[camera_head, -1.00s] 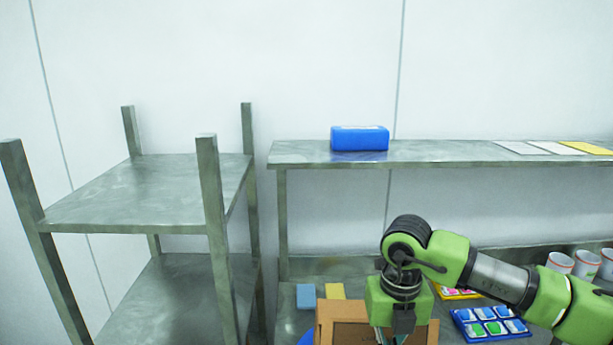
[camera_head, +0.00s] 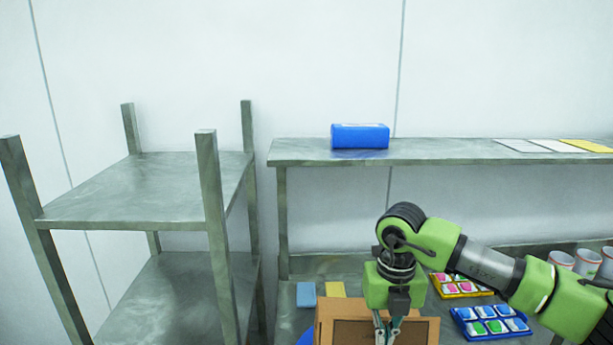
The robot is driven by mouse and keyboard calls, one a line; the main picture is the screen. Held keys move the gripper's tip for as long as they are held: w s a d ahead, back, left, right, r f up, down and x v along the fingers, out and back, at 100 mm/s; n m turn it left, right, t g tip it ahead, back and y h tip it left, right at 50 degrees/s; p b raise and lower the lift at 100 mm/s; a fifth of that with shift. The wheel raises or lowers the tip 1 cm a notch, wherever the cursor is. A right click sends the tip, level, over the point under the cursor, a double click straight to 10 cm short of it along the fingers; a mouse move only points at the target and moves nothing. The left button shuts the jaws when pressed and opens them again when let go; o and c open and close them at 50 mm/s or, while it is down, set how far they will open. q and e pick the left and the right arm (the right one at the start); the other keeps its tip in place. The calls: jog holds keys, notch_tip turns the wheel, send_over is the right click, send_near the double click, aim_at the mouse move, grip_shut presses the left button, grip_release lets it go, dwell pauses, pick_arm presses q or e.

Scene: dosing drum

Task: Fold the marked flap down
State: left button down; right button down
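A brown cardboard box (camera_head: 326,322) stands at the bottom of the view, cut off by the frame edge. A darker brown panel shows inside its upper outline. I cannot make out a mark on any flap, nor how each flap is angled. My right gripper (camera_head: 387,335) comes from the right and points down in front of the box. Its grey fingers show, but their tips run to the bottom edge, so I cannot tell whether they touch the box or hold anything. My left gripper is not in view.
Behind the box on the bench lie a light blue block (camera_head: 306,294) and a yellow block (camera_head: 335,289). A yellow tray (camera_head: 461,286), a blue tray (camera_head: 490,324) and white cups (camera_head: 587,263) stand right. A blue package (camera_head: 360,136) sits on the upper shelf. A metal rack (camera_head: 150,190) stands left.

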jog(key=shift+w, duration=2.7)
jog(key=shift+w+f+b, duration=0.75)
jog(key=shift+f, duration=0.3)
